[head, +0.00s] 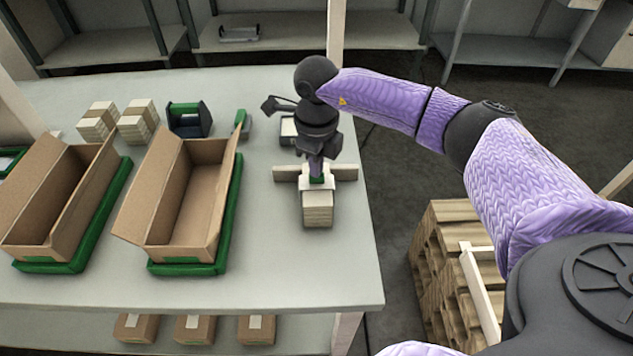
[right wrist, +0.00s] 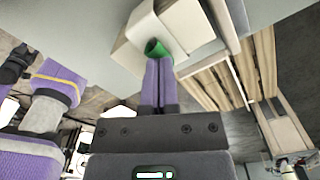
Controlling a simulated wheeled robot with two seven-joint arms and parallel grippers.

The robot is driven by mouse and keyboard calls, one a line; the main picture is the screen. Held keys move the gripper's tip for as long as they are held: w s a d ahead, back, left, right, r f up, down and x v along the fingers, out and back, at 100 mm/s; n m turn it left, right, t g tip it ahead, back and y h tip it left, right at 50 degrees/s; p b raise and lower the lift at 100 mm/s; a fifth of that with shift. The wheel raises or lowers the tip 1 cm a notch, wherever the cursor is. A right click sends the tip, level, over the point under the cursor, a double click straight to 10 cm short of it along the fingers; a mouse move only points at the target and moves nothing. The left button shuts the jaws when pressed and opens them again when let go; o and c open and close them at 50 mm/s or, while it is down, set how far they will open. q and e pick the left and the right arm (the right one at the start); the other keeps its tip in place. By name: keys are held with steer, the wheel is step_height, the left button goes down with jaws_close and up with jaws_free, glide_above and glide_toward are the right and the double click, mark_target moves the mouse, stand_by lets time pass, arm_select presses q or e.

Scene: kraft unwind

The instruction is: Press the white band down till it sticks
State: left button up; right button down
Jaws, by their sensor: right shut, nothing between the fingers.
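A stack of kraft sheets (head: 317,211) stands on the table in the head view, against a pale wooden bar (head: 346,173). The white band (head: 327,183) lies across the stack's top, and its end is partly hidden under my gripper. My right gripper (head: 317,175) points down at the band with its fingers shut and nothing between them. Its fingers (right wrist: 159,85) show in the right wrist view, with a green piece (right wrist: 157,47) at their tips, at the white band (right wrist: 150,27). I cannot tell if the tips touch the band. My left gripper is out of view.
Two open cartons (head: 180,200) on green trays stand to the left. Banded stacks (head: 97,122) and a dark holder (head: 188,119) are behind them. A small tray (head: 289,130) sits behind the bar. A wooden crate (head: 440,260) stands beyond the table's right edge.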

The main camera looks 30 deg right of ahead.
steer(key=shift+f, duration=0.1)
stand_by(0.3)
step_height(320, 180, up, 7)
steer(key=p, duration=0.6)
